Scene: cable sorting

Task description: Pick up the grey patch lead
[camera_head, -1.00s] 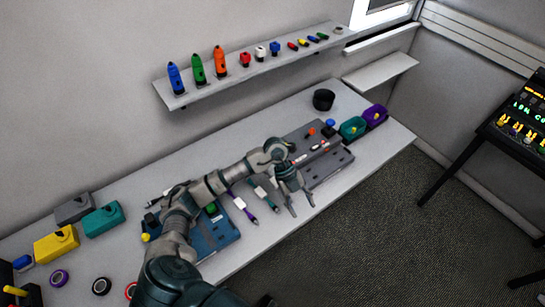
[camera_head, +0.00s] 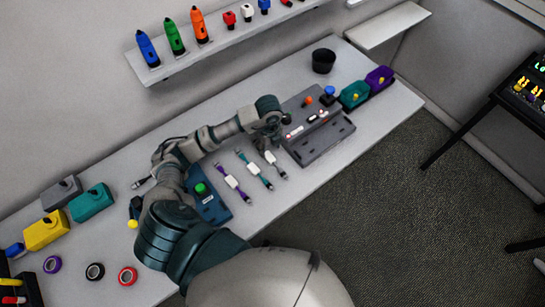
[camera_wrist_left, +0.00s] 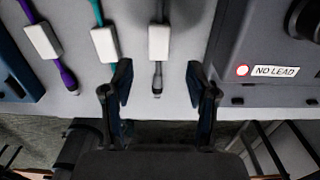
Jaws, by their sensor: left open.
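The grey patch lead (camera_head: 275,164) lies on the white bench, rightmost of three leads, with a white block at its middle. In the left wrist view the grey lead's white block (camera_wrist_left: 158,42) and connector end lie between the line of the fingers. My left gripper (camera_wrist_left: 158,82) is open and empty, with one finger on each side of the lead's end. In the head view its fingers are mostly hidden by the wrist. I cannot tell its exact height above the lead. My right gripper is not in view.
A teal lead (camera_head: 254,168) and a purple lead (camera_head: 233,182) lie to the left. A dark grey device (camera_head: 320,145) stands close on the right, its "NO LEAD" label (camera_wrist_left: 275,71) in the wrist view. The bench's front edge is near.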

